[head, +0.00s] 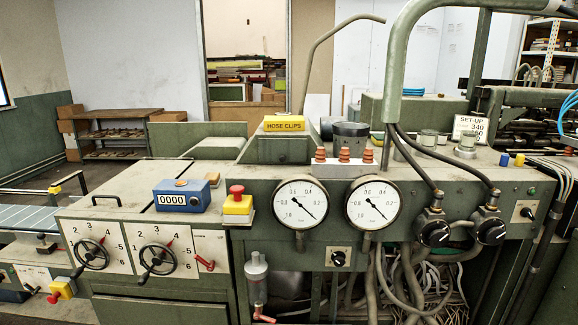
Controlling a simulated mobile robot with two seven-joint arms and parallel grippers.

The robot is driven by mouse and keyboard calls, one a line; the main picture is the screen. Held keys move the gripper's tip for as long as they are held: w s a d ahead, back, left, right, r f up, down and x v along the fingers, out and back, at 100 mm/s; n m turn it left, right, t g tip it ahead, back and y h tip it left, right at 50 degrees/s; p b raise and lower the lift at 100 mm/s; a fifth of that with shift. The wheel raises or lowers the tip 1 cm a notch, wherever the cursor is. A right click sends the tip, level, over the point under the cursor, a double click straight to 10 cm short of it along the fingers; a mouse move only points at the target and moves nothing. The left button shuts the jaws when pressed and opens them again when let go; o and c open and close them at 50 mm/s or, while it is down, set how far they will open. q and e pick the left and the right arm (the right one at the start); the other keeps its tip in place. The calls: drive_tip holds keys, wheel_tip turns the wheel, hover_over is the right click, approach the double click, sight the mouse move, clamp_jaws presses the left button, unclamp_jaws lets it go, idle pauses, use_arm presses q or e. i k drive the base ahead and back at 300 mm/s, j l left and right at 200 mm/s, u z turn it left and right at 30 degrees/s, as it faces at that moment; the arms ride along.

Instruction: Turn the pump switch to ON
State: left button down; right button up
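No label reading pump or ON can be read, so I cannot tell which control is the pump switch. A black rotary switch (338,258) sits on a small pale plate below the two gauges. Another small switch (526,212) sits on a pale plate at the right end of the green machine panel. Two larger black knobs (433,233) and (491,231) have hoses running into them. The settings of these switches are too small to read. Neither of my grippers shows in the head view.
Two round gauges (301,203) and (373,202) face me. A red-topped yellow button (237,204), a blue counter (182,196) and two handwheels (157,259) are at left. A yellow hose-clips box (284,123) stands on top. Grey hoses (398,280) hang below the panel.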

sight(525, 212)
drive_tip(key=z, duration=1.4)
